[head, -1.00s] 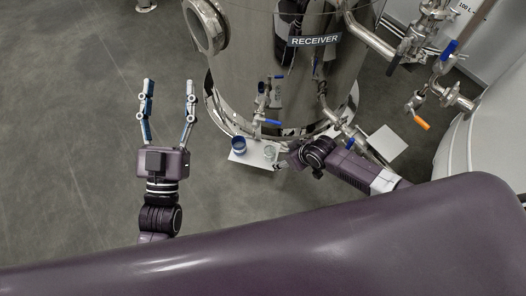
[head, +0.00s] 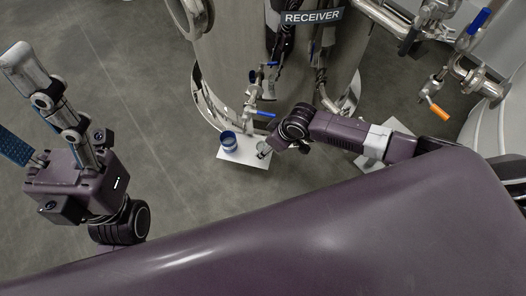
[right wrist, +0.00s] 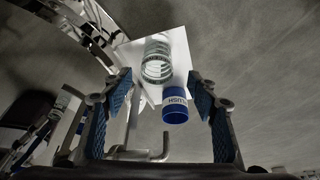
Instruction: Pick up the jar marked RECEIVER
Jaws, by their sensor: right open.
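A clear glass jar (right wrist: 158,62) with ring-like bands stands on a white board; I cannot read any mark on it. In the head view the clear jar (head: 263,149) is partly covered by my right gripper. My left gripper (head: 12,98) is open and empty at the far left.
The white board (head: 243,163) sits at the foot of a shiny tank (head: 225,70) with a RECEIVER sign (head: 312,17). A blue-handled valve (head: 260,114) juts out close above the jars. Pipes and an orange-handled valve (head: 438,110) are at right. The floor at left is clear.

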